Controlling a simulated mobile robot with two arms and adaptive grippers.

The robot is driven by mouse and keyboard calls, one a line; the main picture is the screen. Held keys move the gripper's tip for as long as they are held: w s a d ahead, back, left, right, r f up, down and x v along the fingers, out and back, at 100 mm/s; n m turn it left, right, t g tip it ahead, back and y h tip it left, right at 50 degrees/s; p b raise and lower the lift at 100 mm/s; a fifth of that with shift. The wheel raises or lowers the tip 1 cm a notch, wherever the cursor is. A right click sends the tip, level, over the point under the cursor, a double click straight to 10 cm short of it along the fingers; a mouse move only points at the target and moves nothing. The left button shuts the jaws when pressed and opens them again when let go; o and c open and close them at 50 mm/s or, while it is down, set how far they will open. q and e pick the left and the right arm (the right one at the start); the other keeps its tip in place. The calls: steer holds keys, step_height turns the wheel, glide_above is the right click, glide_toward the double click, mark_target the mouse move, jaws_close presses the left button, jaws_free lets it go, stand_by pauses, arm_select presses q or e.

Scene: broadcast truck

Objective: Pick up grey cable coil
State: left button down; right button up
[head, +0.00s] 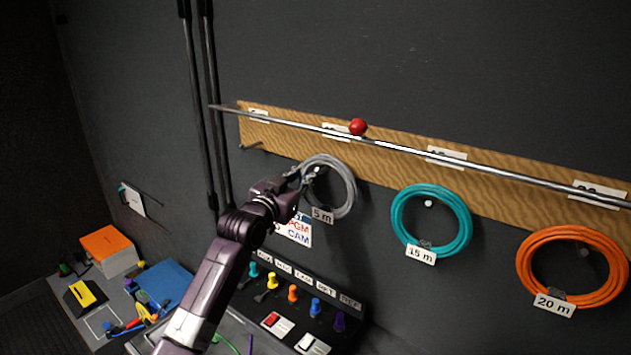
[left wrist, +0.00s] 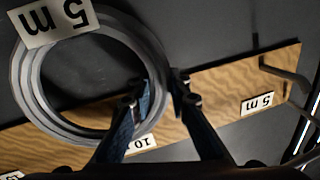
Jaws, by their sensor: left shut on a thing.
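The grey cable coil (head: 343,190) with a "5 m" tag is in front of the wooden peg board on the wall. My left gripper (head: 305,174) is at the coil's upper left side. In the left wrist view the grey coil (left wrist: 90,75) fills the left part. There my left gripper (left wrist: 160,95) has one finger inside the ring and one outside, shut on the coil's strands. Whether the coil still rests on a peg is hard to tell. My right gripper is not in view.
A teal coil (head: 432,220) tagged "15 m" and an orange coil (head: 572,268) tagged "20 m" hang to the right. A metal rod (head: 400,148) with a red ball (head: 358,127) runs across the board's front. An empty peg (head: 251,146) is at left. A panel with coloured knobs (head: 292,293) lies below.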

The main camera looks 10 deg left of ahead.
mark_target(310, 142)
arm_select(q)
steer(key=shift+r, duration=0.15)
steer(key=shift+s+a+r+b, duration=0.15)
steer(key=shift+r+b, duration=0.15)
steer(key=shift+b, duration=0.35)
step_height(310, 142, up, 6)
steer(key=shift+r+b, duration=0.15)
steer(key=shift+b, duration=0.95)
steer(key=s+a+b, duration=0.2)
steer(key=s+a, duration=0.1)
steer(key=s, duration=0.6)
steer(key=s+a+b, duration=0.3)
steer(key=s+a, duration=0.1)
steer(key=s, duration=0.5)
steer(key=shift+a+b, duration=0.2)
steer(key=shift+b, duration=0.15)
